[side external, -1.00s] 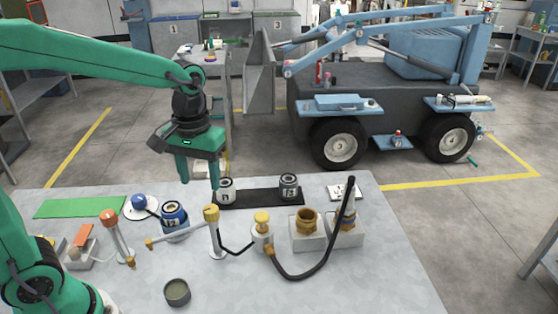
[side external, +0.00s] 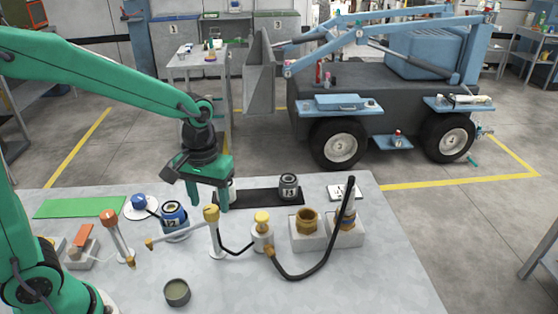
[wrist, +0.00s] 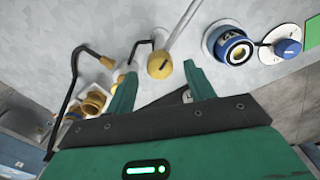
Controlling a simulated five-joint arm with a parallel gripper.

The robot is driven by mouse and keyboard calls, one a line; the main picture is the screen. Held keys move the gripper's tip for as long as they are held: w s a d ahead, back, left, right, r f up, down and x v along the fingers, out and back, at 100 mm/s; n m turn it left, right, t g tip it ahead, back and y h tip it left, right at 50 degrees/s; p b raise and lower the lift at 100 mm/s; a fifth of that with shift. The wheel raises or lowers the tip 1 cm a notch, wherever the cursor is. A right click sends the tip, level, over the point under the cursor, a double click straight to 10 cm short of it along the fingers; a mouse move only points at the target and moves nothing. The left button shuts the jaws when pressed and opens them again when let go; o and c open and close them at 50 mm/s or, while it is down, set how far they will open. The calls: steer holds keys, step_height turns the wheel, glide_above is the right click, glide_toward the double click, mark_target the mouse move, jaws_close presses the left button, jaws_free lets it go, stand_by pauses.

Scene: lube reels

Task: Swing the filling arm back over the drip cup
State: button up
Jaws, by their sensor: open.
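The filling arm is a white post with a yellow cap (side external: 211,214) and a thin arm (side external: 182,237) reaching left to a brass nozzle (side external: 149,244). The nozzle is in front of the blue reel 12 (side external: 173,215). The drip cup (side external: 177,291), a small round grey open cup, stands nearer the camera, apart from the nozzle. My gripper (side external: 208,205) is open and empty, pointing down just behind and above the yellow cap. In the wrist view the yellow cap (wrist: 159,66) appears between my fingertips (wrist: 159,74); contact cannot be told.
An orange-capped post (side external: 108,216) with its own nozzle stands left. A yellow-capped pump (side external: 262,220), brass fittings (side external: 306,218) and a black hose (side external: 310,268) are right. Reel 13 (side external: 289,186) stands on a black mat (side external: 258,196). The front right bench is clear.

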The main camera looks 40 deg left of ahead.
steer(key=shift+f, duration=1)
jaws_close()
steer(key=shift+n, duration=0.3)
steer(key=shift+r+n, duration=0.1)
steer(key=shift+n, duration=2.8)
jaws_free()
